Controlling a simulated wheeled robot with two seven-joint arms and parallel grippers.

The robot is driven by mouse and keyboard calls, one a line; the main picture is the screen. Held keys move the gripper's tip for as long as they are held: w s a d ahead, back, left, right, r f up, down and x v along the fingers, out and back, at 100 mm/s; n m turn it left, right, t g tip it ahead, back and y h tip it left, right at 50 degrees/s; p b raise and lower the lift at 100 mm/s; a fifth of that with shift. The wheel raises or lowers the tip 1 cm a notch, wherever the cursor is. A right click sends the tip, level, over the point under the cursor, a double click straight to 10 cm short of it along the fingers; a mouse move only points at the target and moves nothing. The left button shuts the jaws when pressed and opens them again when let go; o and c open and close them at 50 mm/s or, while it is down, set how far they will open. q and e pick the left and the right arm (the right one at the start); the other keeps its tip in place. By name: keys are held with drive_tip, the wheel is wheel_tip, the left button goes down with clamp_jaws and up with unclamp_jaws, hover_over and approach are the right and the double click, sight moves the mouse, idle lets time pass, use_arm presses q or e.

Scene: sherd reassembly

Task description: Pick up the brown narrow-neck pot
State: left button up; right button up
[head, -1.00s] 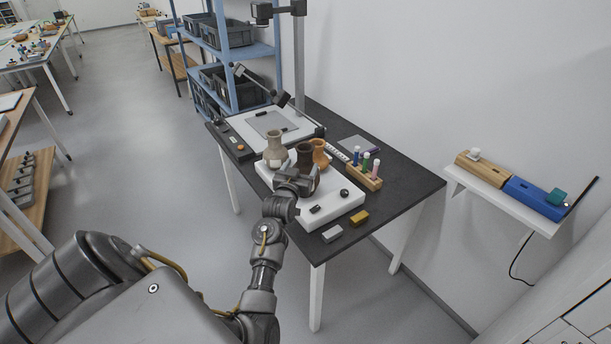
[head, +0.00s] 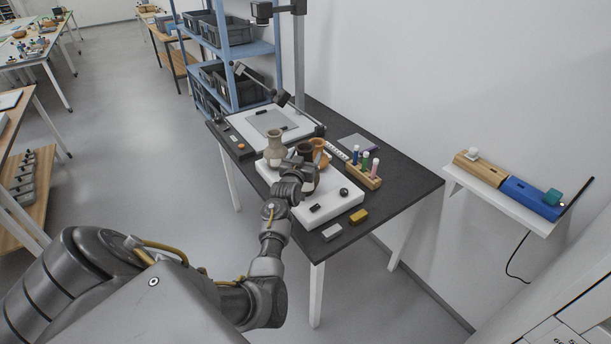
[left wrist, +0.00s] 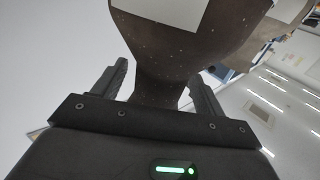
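The dark brown pot (head: 306,149) stands on the white board between two other pots, partly hidden by my left gripper (head: 297,172). In the left wrist view the brown pot (left wrist: 180,45) fills the upper middle, with pale patches on its body. Its narrow neck lies between the two fingers of my left gripper (left wrist: 158,95). The fingers stand apart, one on each side of the neck, with a small gap showing at least on the left. I see no firm grip on it. My right gripper is not in view.
A tan pot (head: 273,146) stands close on the left and an orange pot (head: 320,148) close behind on the right. The white board (head: 335,204) also bears small dark items. A wooden rack with coloured tubes (head: 367,178) and a yellow block (head: 358,216) are to the right.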

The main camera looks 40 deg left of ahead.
use_arm(q)
clamp_jaws()
drive_tip(key=shift+r, duration=0.1)
idle(0.4)
